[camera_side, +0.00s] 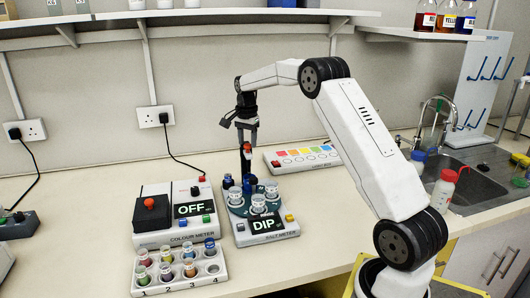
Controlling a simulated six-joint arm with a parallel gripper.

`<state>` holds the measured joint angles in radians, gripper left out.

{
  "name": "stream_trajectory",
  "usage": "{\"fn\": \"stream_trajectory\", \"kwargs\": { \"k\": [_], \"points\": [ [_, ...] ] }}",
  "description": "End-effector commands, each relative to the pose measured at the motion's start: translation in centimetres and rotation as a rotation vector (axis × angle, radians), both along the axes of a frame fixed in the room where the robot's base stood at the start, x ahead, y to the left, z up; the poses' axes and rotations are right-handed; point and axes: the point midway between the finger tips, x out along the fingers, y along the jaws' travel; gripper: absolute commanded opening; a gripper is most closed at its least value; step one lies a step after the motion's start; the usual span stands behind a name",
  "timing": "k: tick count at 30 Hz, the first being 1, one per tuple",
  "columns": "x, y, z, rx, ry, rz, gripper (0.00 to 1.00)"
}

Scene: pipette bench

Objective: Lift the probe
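The probe (246,164) is a dark upright stick with a red band near its top. It stands at the back of the salt meter (268,234), whose sign reads DIP. My gripper (247,142) points straight down over the probe, its two dark fingers apart on either side of the probe's upper end. I see no clear contact between fingers and probe. The probe's lower end is hidden among the glass cups (258,203) and dark-capped vials on the meter's round dark plate (238,209).
The colour meter (155,239), with a sign reading OFF, stands left of the salt meter. A rack (150,284) of coloured vials is in front of it. A white strip with coloured squares (302,157) lies behind right. A sink (465,180) is at the right.

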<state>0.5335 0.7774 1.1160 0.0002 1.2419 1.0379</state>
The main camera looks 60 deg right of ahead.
Motion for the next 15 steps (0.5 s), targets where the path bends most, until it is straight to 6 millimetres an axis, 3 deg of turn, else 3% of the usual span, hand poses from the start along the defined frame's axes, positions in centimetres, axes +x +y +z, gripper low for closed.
{"fn": "stream_trajectory", "kwargs": {
  "k": [15],
  "points": [
    [-0.02,0.03,0.14,0.002,0.003,0.001,0.74]
  ]
}}
